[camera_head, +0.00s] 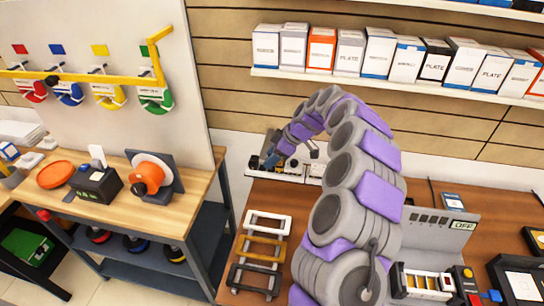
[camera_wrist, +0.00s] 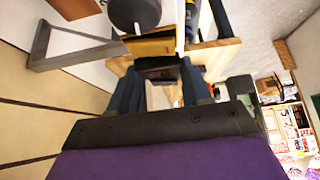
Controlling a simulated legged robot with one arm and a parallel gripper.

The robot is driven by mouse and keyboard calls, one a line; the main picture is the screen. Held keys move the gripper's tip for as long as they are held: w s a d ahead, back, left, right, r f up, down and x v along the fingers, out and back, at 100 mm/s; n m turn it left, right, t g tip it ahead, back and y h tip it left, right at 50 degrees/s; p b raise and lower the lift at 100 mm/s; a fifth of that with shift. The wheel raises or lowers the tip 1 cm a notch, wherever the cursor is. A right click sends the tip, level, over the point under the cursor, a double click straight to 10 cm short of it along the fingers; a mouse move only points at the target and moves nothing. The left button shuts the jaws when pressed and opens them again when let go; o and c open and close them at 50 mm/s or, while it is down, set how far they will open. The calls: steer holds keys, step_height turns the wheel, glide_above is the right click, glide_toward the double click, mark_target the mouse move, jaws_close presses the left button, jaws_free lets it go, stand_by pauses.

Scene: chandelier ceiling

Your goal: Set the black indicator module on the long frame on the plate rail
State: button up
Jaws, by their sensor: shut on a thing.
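My gripper (camera_head: 268,160) is at the back of the brown table, close above a low white rail-like strip (camera_head: 289,179) with small dark and light pieces on it. In the wrist view my gripper (camera_wrist: 160,84) has its two dark blue fingers on either side of a small black block (camera_wrist: 158,64), which looks like the black module. Whether it touches what lies beyond is unclear. Long frames lie on the table: a white frame (camera_head: 268,217), a tan frame (camera_head: 263,241) and a dark frame (camera_head: 252,286). I cannot tell which strip is the plate rail.
A shelf of boxes (camera_head: 400,80) hangs on the wall above. A workbench (camera_head: 140,215) with a board stands at left. A tray of small modules (camera_head: 425,285) and a grey device (camera_head: 440,225) are at right. My arm hides the table's middle.

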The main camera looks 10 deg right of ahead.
steer(key=shift+f+b, duration=0.7)
steer(key=shift+b, duration=0.35)
stand_by(0.6)
steer(key=o, duration=1.1)
steer(key=shift+r, duration=0.15)
steer(key=shift+d+r, duration=0.1)
steer(key=shift+r, duration=2.8)
